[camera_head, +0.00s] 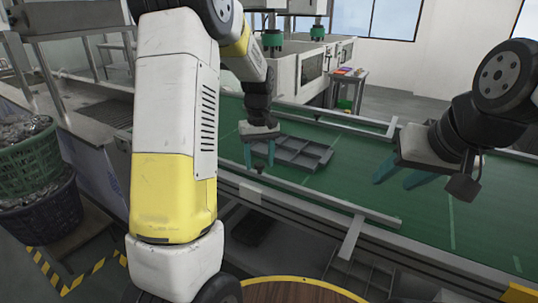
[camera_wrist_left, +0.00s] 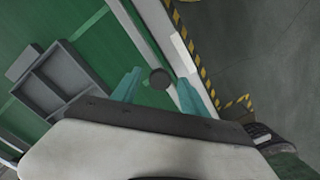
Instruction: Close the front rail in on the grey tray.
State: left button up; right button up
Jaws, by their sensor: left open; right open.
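The grey tray (camera_head: 297,151), divided into compartments, lies on the green belt (camera_head: 345,170) and also shows in the left wrist view (camera_wrist_left: 62,82). The front rail (camera_head: 335,203) is a pale bar along the belt's near side, with a gap of green belt between it and the tray. My left gripper (camera_head: 259,155) is open above the rail, at the near left of the tray. In the left wrist view a dark round knob (camera_wrist_left: 159,78) shows between its open teal fingers. My right gripper (camera_head: 401,180) is open and empty over the belt, right of the tray.
A back rail (camera_head: 345,128) runs along the belt's far side, behind the tray. A bracket (camera_head: 351,237) crosses the near frame. Green and dark baskets (camera_head: 28,160) stand at the left. A round wooden top (camera_head: 290,292) is at the bottom. The belt at right is clear.

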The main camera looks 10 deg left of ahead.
pick_arm(q)
grip_shut()
dwell(1.4)
